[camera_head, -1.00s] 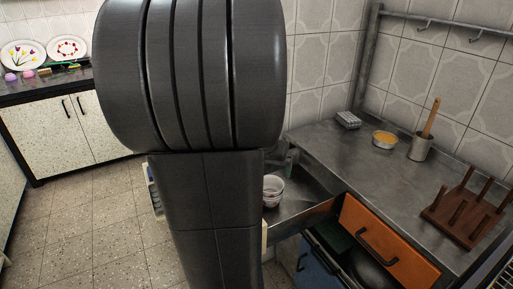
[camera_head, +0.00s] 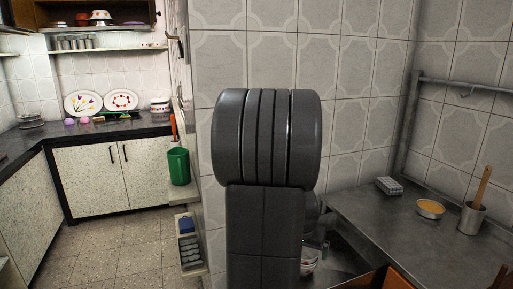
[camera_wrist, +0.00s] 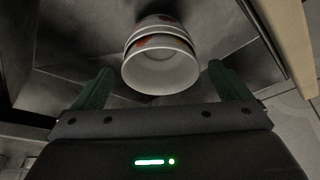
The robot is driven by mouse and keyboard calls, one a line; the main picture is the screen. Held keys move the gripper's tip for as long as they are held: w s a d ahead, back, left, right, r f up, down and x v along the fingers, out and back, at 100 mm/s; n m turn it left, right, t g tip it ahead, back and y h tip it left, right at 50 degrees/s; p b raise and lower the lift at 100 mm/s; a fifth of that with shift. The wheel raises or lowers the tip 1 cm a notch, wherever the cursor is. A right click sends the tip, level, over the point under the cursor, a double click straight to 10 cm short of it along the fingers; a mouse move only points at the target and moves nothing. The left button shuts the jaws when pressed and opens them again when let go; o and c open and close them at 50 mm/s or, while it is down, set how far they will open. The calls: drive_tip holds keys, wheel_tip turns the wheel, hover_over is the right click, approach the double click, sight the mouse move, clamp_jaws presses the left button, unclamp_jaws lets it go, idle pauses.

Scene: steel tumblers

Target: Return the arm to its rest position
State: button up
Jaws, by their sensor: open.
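My gripper (camera_wrist: 160,82) shows in the wrist view with its two green fingers spread apart and nothing held between them. A stack of white bowls with red marks (camera_wrist: 160,62) lies beyond and between the fingertips in that view; I cannot tell the exact gap. The bowls also show in the head view (camera_head: 310,263), low beside my arm and partly hidden by it. My dark arm (camera_head: 265,140) stands upright in the middle of the head view and hides part of the wall and sink area. Steel tumblers (camera_head: 76,43) stand on the wall shelf at upper left.
A steel counter (camera_head: 385,225) at right holds a small box (camera_head: 388,186), a yellow-filled dish (camera_head: 430,208) and a metal pot with a wooden tool (camera_head: 472,218). A green bin (camera_head: 178,166) stands left of the tiled wall. The floor (camera_head: 120,245) at left is open.

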drive_tip(key=x, duration=0.3)
drive_tip(key=shift+w+f, duration=0.1)
drive_tip(key=shift+f, duration=0.1)
drive_tip(key=shift+r, duration=0.15)
